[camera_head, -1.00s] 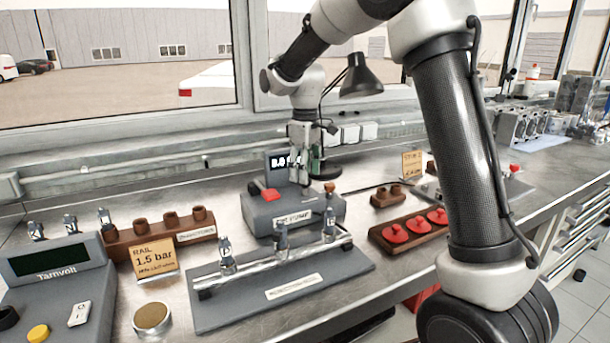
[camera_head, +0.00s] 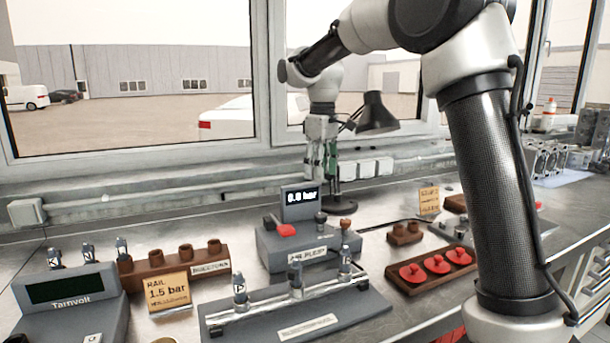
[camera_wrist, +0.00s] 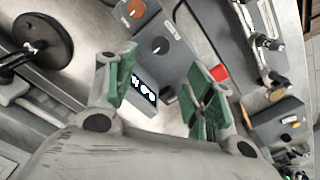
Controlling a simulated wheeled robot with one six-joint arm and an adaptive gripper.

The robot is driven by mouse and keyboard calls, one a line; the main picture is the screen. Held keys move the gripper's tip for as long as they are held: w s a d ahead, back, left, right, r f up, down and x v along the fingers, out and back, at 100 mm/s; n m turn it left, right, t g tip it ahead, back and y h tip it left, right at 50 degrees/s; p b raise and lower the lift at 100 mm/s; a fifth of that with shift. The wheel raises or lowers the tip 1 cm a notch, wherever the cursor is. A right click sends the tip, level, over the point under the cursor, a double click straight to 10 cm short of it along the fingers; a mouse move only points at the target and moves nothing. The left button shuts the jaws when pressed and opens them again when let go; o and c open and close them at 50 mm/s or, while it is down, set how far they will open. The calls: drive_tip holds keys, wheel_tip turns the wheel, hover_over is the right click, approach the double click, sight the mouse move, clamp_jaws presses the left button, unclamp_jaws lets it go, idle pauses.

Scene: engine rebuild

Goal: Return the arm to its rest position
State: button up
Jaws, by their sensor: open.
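My arm rises from the right of the head view and reaches back to my gripper (camera_head: 322,172), which hangs pointing down near the window sill, above and behind the grey pump box with its 0.0 bar display (camera_head: 301,205). In the wrist view my gripper (camera_wrist: 162,84) is open, its green-padded fingers apart with nothing between them. The pump box (camera_wrist: 172,50) shows beyond the fingers, tilted in the picture.
A rail plate (camera_head: 370,301) with several injectors stands in front of the pump. A brown injector rack (camera_head: 141,276), a Tarnvolt unit (camera_head: 98,317), a tray of red caps (camera_head: 402,282) and a black lamp (camera_head: 377,113) surround it.

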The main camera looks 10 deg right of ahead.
drive_tip(key=f, duration=0.1)
drive_tip(key=s+f+m, duration=0.1)
drive_tip(key=f, duration=0.1)
drive_tip(key=shift+s+d+f+m, duration=0.25)
drive_tip(key=shift+m, duration=0.15)
drive_tip(key=s+d+m+t, duration=0.1)
drive_tip(key=s+d, duration=0.4)
drive_tip(key=s, duration=0.5)
drive_tip(key=s+d+m+t, duration=0.2)
drive_tip(key=s+d, duration=0.3)
drive_tip(key=s, duration=0.5)
drive_tip(key=s+d+m+t, duration=0.1)
drive_tip(key=s+d+m, duration=0.3)
drive_tip(key=s, duration=0.7)
drive_tip(key=shift+d, duration=0.5)
